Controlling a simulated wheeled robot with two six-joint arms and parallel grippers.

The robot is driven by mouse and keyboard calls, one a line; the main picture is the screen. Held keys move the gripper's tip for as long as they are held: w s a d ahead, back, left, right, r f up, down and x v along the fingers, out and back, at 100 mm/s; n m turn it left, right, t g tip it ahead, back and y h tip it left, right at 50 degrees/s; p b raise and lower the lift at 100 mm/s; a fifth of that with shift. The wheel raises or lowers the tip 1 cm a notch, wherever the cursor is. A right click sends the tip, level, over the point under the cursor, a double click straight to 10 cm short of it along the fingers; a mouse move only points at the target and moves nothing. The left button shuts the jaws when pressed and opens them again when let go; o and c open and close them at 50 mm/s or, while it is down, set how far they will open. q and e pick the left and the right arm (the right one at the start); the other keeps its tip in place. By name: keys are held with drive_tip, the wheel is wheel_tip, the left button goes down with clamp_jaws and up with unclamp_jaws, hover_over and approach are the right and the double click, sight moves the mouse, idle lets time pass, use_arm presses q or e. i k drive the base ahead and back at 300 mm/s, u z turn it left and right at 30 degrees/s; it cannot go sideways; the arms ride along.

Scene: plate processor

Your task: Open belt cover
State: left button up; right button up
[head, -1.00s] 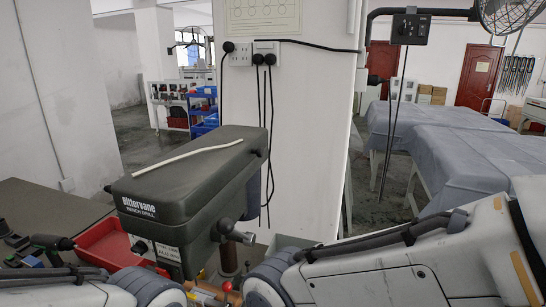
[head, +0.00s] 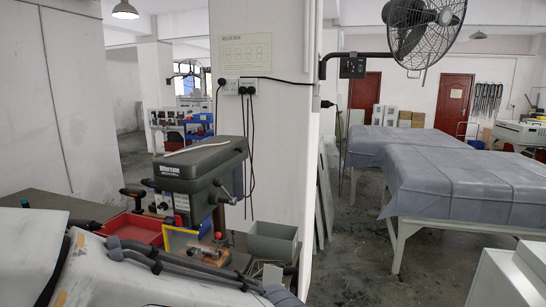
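The bench drill (head: 200,180) stands left of centre in the head view, with lettering on the front of its dark grey-green head. The belt cover (head: 203,157) is the top of that head and looks shut. A pale, thin strip (head: 197,146) lies along the top of the cover. My arm links cross the bottom left of the view, in front of and below the drill. Neither gripper's fingers show.
A red tray (head: 133,229) and a drill-like hand tool (head: 133,197) lie left of the bench drill. A grey bin (head: 272,241) is at its right. A pillar (head: 285,120) stands behind it. Cloth-covered tables (head: 465,180) stand at the right, with open floor before them.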

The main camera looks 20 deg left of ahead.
sight(191, 162)
drive_tip(key=u, duration=0.4)
drive_tip(key=i, duration=0.65)
drive_tip(key=u, duration=0.5)
